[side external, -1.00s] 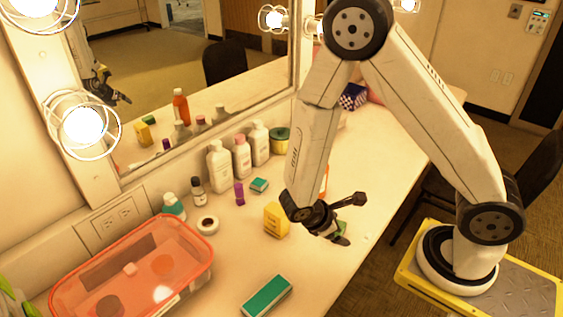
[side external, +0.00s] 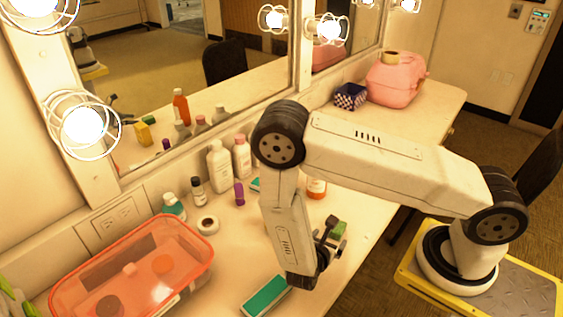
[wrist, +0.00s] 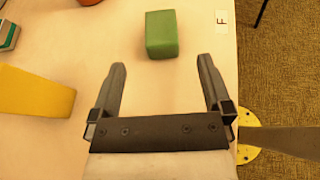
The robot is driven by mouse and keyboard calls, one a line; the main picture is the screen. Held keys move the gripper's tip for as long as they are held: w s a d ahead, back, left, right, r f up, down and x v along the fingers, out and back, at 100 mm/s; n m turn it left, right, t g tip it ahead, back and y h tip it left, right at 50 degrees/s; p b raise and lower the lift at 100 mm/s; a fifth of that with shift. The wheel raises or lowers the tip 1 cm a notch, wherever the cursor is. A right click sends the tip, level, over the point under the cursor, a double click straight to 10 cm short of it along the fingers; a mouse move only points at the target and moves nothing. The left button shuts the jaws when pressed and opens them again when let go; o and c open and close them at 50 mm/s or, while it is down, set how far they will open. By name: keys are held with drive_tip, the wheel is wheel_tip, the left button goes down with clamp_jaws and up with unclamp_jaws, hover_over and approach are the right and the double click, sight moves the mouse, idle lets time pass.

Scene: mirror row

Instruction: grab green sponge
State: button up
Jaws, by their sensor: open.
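A plain green block (wrist: 161,34), which looks like the green sponge, lies on the table beyond my fingertips in the wrist view. It is roughly centred between the fingers and apart from them. In the side view the green block (side external: 339,230) shows beside my gripper (side external: 334,238), partly covered by a finger. My gripper (wrist: 162,63) is open and empty. A larger green-topped, white-sided block (side external: 266,295) lies on the near table, left of my wrist.
A yellow block (wrist: 32,92) lies left of my fingers. The table's edge is close on the right. A pink case (side external: 395,80) stands at the back.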

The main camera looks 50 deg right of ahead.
sight(337, 228)
drive_tip(key=shift+d, duration=0.1)
drive_tip(key=shift+x, duration=1.25)
drive_tip(key=shift+d+f, duration=0.1)
drive_tip(key=shift+d, duration=0.05)
drive_tip(key=shift+x, duration=2.45)
drive_tip(key=c, duration=1.3)
drive_tip(key=shift+r, duration=0.25)
drive_tip(key=shift+r, duration=4.85)
